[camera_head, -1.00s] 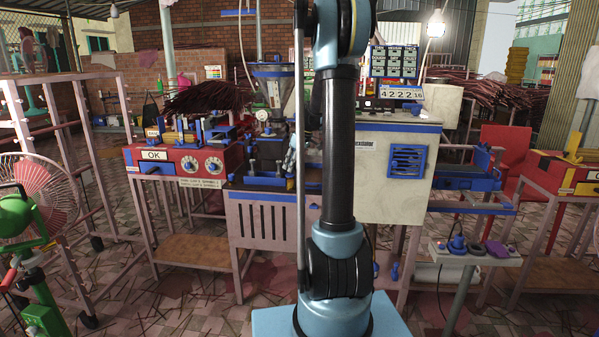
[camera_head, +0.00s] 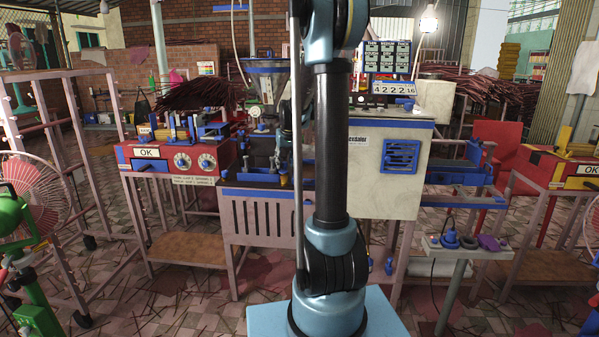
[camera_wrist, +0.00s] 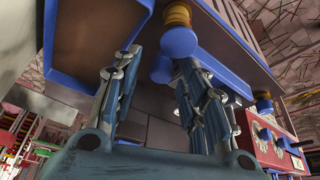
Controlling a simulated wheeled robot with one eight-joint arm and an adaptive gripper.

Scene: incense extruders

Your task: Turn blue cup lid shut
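In the wrist view a blue round lid (camera_wrist: 179,42) sits on a yellow ringed neck at the edge of a blue-rimmed machine. A second blue round part (camera_wrist: 161,70) shows just below it, between my fingers. My gripper (camera_wrist: 160,60) has its two fingers apart, one on each side of these blue parts; I cannot tell whether they touch. In the head view a small yellow part (camera_head: 284,180) shows beside the extruder's blue ledge (camera_head: 250,184).
A red control box (camera_head: 170,160) marked OK stands left of the extruder. A white cabinet (camera_head: 388,170) with a blue grille is on the right. A small table (camera_head: 465,250) holds loose parts. A green fan (camera_head: 28,200) stands at the left. Tiled floor shows between stands.

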